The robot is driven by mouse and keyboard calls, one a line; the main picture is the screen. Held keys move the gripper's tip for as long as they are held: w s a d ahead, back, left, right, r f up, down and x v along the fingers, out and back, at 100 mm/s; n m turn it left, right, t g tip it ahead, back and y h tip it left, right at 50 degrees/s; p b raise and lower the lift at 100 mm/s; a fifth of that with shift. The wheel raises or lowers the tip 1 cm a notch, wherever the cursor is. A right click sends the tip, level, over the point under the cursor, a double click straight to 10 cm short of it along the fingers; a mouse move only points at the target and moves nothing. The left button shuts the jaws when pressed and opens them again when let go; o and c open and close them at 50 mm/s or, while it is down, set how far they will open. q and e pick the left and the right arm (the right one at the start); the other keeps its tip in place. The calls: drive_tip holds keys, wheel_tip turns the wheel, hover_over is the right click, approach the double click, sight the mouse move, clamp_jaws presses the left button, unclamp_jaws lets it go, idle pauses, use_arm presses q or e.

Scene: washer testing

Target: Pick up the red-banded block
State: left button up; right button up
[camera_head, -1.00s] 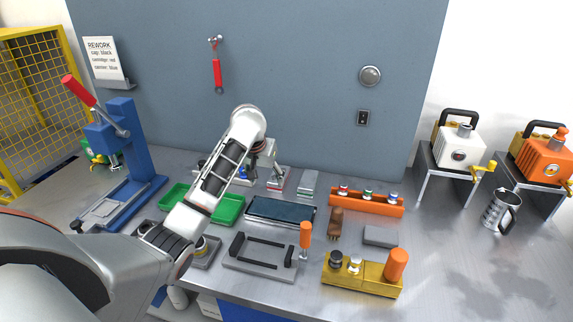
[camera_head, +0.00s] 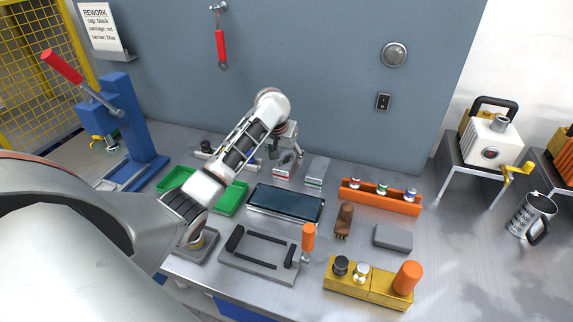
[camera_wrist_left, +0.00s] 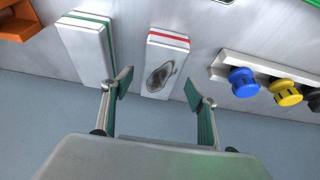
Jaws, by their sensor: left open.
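The red-banded block (camera_head: 282,173) is a pale grey block with a red stripe near one end, near the back of the bench. In the left wrist view the red-banded block (camera_wrist_left: 166,62) lies ahead between the fingers, with a dark oval patch on its face. My left gripper (camera_head: 287,150) is beside its back end in the head view, partly hiding it. In the left wrist view my left gripper (camera_wrist_left: 158,92) is open and empty, its fingertips spread to either side of the block's near end. My right gripper is not in view.
A similar green-banded block (camera_wrist_left: 88,42) stands close to the left finger; it also shows in the head view (camera_head: 316,172). A rack with blue, yellow and black knobs (camera_wrist_left: 244,82) is to the right. The wall panel (camera_head: 330,80) rises behind. A dark-screened tray (camera_head: 285,203) lies in front.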

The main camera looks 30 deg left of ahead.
use_arm(q)
drive_tip(key=shift+x, duration=1.3)
drive_tip(key=shift+w+r, duration=0.1)
drive_tip(key=c, duration=1.7)
drive_tip(key=shift+o, duration=0.2)
drive_tip(key=shift+r, duration=0.1)
